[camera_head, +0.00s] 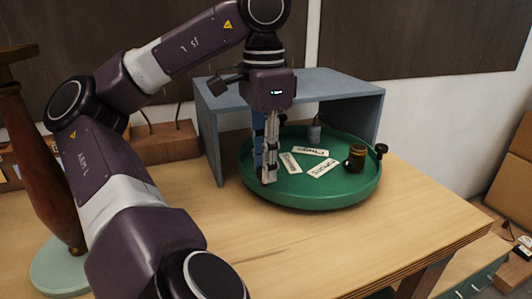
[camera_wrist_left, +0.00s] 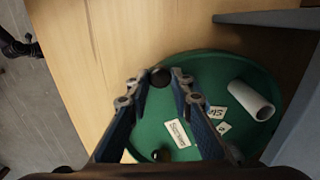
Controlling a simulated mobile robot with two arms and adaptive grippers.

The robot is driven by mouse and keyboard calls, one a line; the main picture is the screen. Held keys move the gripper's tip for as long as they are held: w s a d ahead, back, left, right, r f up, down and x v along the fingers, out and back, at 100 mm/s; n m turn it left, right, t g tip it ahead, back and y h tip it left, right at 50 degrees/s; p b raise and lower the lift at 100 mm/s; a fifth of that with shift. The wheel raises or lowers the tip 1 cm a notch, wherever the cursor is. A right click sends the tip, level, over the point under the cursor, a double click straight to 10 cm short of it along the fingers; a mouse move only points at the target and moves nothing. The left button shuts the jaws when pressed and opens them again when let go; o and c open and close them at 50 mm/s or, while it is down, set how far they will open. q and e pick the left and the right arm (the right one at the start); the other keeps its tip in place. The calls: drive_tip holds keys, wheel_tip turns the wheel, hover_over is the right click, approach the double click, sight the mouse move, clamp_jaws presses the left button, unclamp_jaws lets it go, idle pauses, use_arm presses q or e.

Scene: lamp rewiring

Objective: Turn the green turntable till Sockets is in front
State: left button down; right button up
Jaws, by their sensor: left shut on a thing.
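The green turntable (camera_head: 335,197) stands on the wooden table, its back part under a grey shelf. Three white label cards lie on it; the one nearest the front right (camera_head: 323,168) may read Sockets, but the print is too small to be sure. My left gripper (camera_head: 267,178) reaches down at the turntable's left rim. In the left wrist view its fingers are shut on a black knob (camera_wrist_left: 160,77) at the rim. Another black knob (camera_head: 381,150) sticks out at the right rim. My right gripper is not in view.
A dark brown and yellow jar (camera_head: 355,158) stands at the turntable's right, and a grey-white cylinder (camera_head: 314,132) towards the back. The grey shelf (camera_head: 340,84) roofs the back part. A wooden lamp post (camera_head: 32,150) stands at the left. The table front is clear.

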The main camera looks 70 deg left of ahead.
use_arm(q)
drive_tip(key=shift+d+f, duration=0.1)
drive_tip(key=shift+f, duration=0.05)
drive_tip(key=c, duration=1.7)
unclamp_jaws()
drive_tip(key=shift+s, duration=0.1)
drive_tip(key=shift+d, duration=0.1)
